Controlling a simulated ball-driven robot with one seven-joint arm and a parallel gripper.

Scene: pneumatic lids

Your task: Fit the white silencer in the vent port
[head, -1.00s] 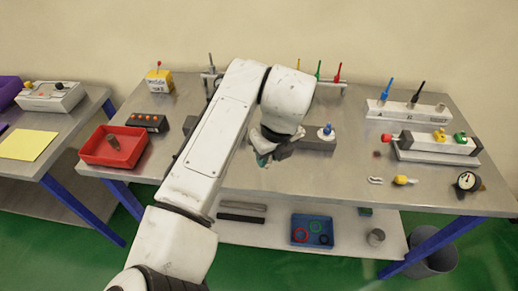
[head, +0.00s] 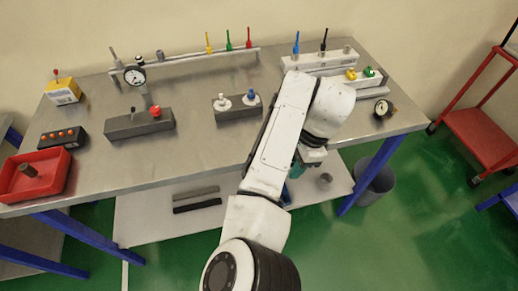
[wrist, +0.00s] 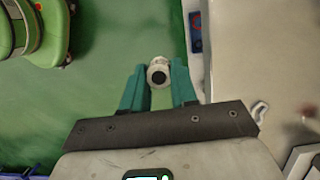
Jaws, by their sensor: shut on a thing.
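My gripper (wrist: 158,70) has its teal fingers shut on a small white round piece with a dark centre, which looks like the white silencer (wrist: 158,73). In the wrist view it is held end-on at the fingertips, with green floor behind it and the bench edge to its right. In the head view my gripper (head: 299,170) hangs by the bench's front edge at right, and the held piece cannot be made out. A pale valve block (head: 322,62) and a unit with yellow and green fittings (head: 362,80) stand behind my arm. I cannot pick out the vent port.
The steel bench (head: 190,160) has a clear front middle. A dark block with white and blue knobs (head: 238,114) stands left of my arm. A gauge (head: 383,108) lies near the right corner. A red cart (head: 485,125) stands beyond a floor gap at right.

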